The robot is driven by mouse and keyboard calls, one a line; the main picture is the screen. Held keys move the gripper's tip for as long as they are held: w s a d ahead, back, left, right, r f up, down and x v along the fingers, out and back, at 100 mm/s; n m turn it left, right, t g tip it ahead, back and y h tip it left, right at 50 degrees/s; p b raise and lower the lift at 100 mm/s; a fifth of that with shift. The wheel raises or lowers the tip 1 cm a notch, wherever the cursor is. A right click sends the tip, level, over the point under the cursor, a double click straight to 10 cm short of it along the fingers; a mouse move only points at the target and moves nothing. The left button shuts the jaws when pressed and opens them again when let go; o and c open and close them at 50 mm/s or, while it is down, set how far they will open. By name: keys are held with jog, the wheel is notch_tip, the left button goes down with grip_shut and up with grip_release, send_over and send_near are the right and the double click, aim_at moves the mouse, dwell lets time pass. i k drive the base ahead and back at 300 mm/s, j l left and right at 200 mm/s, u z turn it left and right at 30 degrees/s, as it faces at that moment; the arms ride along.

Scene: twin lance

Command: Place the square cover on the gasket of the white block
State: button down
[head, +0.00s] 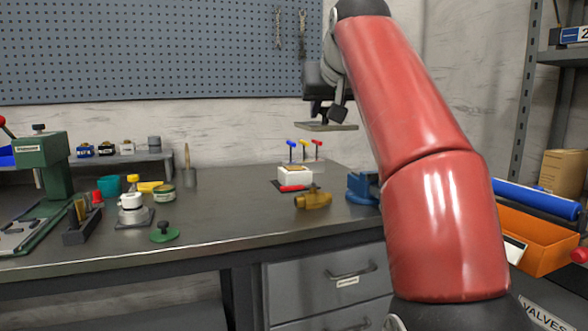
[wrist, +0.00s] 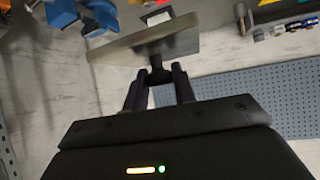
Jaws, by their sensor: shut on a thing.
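The square cover (head: 327,126) is a thin grey plate, held in the air above the bench in the head view. My gripper (head: 322,108) is above it and shut on its dark knob; the wrist view shows the fingers (wrist: 160,75) around this knob and the cover (wrist: 130,42) beyond them. The white block (head: 295,177) stands on the bench below and to the left of the cover, apart from it. Its top has a brownish patch, probably the gasket (head: 297,168), too small to make out well. In the wrist view the cover hides much of what lies behind it.
A red-handled tool (head: 292,188) and a brass valve (head: 314,199) lie in front of the block. Blue, yellow and red T-handles (head: 304,147) stand behind it. A blue vise (head: 362,188) is to its right.

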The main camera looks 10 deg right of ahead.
aim_at(295, 168)
jog(key=i, duration=1.4)
